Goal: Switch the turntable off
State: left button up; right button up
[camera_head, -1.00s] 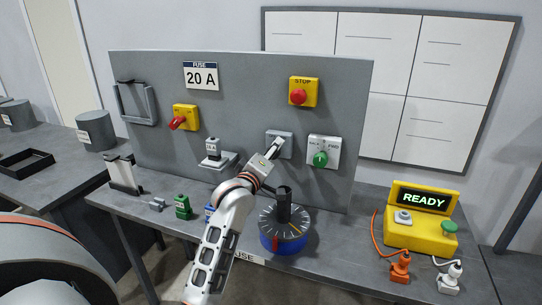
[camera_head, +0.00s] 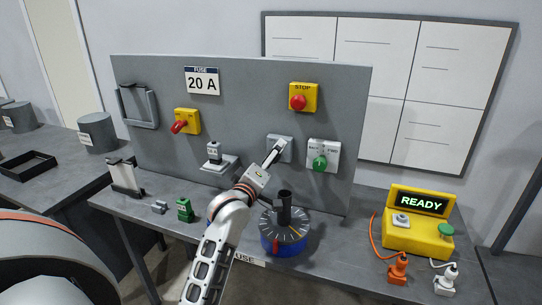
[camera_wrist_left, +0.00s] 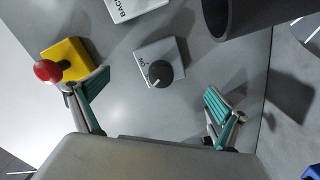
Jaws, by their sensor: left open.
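The turntable (camera_head: 285,247), a blue round base with a dark marked disc and a dark upright cylinder, stands on the bench. On the grey panel above it is a grey switch plate (camera_head: 287,143), partly hidden by my gripper. In the left wrist view the plate carries a black rotary knob (camera_wrist_left: 160,73) with a white pointer mark. My left gripper (camera_head: 275,155) reaches this plate. In the wrist view its green-padded fingers (camera_wrist_left: 158,92) are open and spread wide on either side of the knob, with nothing between them held. My right gripper is not seen.
A BACK/FWD plate with green knob (camera_head: 320,162) and a yellow STOP box (camera_head: 303,97) neighbour the switch. A yellow box reading READY (camera_head: 418,222) stands right. A dark cylinder (camera_wrist_left: 240,15) is close to the right finger in the wrist view.

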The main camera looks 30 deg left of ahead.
pick_arm(q)
jog(key=p+v, duration=0.2)
jog(key=v, duration=0.2)
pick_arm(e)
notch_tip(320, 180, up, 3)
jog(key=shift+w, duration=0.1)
pick_arm(q)
jog(key=shift+f, duration=0.1)
dwell(0.3)
